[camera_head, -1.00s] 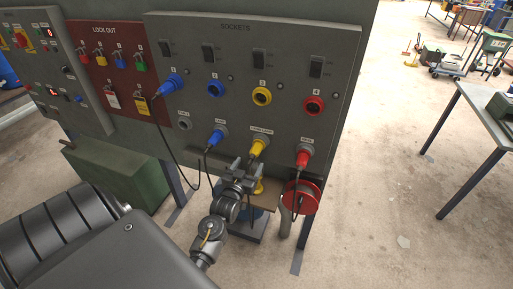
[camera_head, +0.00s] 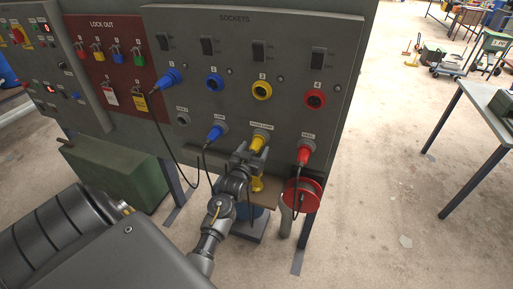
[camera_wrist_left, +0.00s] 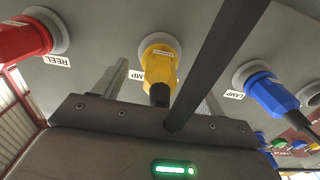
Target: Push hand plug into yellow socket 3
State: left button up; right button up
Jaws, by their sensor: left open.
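The yellow hand plug (camera_head: 257,142) sits in the lower-row holder labelled for the hand lamp. It also shows in the left wrist view (camera_wrist_left: 160,66), with a dark cable end towards me. Yellow socket 3 (camera_head: 262,90) is above it in the upper row, with no plug in it. My left gripper (camera_head: 250,157) is open just below the plug. In the left wrist view the fingers (camera_wrist_left: 163,92) stand on either side of the plug's lower end, apart from it as far as I can tell. My right gripper is not in view.
A blue plug (camera_head: 215,133) and a red plug (camera_head: 304,153) sit in the lower row on either side. Another blue plug (camera_head: 168,78) is in socket 1. Black cables hang below. A dark bar (camera_wrist_left: 218,62) crosses the wrist view. A red reel (camera_head: 312,196) is below right.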

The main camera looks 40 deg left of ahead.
pick_arm(q)
jog(key=shift+x, duration=1.1)
jog(key=shift+w+a, duration=0.1)
jog(key=shift+r, duration=0.1)
dwell(0.6)
jog(key=c, duration=1.5)
jog(key=shift+p, duration=0.35)
jog(key=shift+c, duration=0.2)
jog(key=shift+p+v, duration=1.4)
jog(key=shift+v, duration=1.55)
